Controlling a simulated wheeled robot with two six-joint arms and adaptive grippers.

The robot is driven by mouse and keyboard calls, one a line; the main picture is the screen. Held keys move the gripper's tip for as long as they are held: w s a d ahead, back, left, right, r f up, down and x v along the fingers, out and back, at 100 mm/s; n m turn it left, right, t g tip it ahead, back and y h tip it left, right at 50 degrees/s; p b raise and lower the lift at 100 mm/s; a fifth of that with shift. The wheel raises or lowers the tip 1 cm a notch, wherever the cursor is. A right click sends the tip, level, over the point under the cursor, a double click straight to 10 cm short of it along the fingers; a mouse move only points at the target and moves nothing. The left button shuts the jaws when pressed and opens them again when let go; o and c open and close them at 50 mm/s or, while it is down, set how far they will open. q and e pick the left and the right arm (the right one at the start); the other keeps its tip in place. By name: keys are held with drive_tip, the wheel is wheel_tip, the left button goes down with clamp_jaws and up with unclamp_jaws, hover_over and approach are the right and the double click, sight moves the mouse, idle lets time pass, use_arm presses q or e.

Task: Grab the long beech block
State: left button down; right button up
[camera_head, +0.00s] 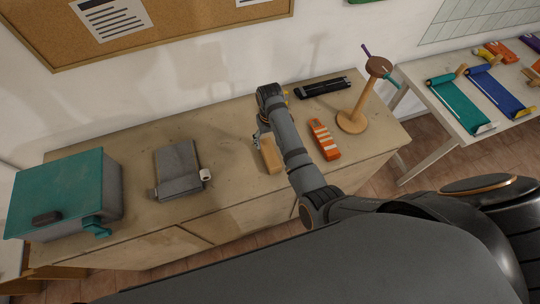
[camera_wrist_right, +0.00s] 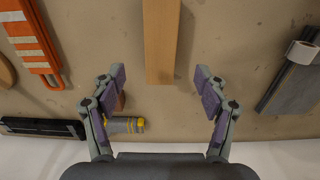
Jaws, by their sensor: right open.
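The long beech block (camera_head: 270,156) lies on the wooden worktop, just beside my right forearm in the head view. In the right wrist view the block (camera_wrist_right: 162,38) runs down from the top edge, and its near end lies between and slightly ahead of my fingertips. My right gripper (camera_wrist_right: 159,76) is open, with a finger to either side of the block and clear space on both sides; nothing is held. In the head view the right gripper (camera_head: 263,133) is partly hidden by my own arm. My left gripper is not in view.
An orange striped item (camera_head: 324,140), a black bar (camera_head: 322,88) and a wooden stand (camera_head: 352,121) are to the right. A grey folded item (camera_head: 178,168) and a teal-lidded box (camera_head: 58,190) are left. A yellow-grey cylinder (camera_wrist_right: 124,125) lies near my finger.

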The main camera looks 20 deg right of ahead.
sight(270, 152)
drive_tip(key=shift+f, duration=1.8)
wheel_tip(270, 152, down, 3)
drive_tip(key=shift+s+r, duration=0.15)
drive_tip(key=shift+r, duration=0.05)
drive_tip(key=shift+f+b, duration=0.95)
drive_tip(key=shift+b, duration=0.25)
drive_tip(key=shift+f+b, duration=0.25)
drive_tip(key=shift+b, duration=0.05)
drive_tip(key=shift+r, duration=0.15)
drive_tip(key=shift+r, duration=0.1)
drive_tip(key=c, duration=1.4)
drive_tip(key=shift+c, duration=0.2)
drive_tip(key=shift+r+p, duration=0.1)
drive_tip(key=shift+p, duration=0.2)
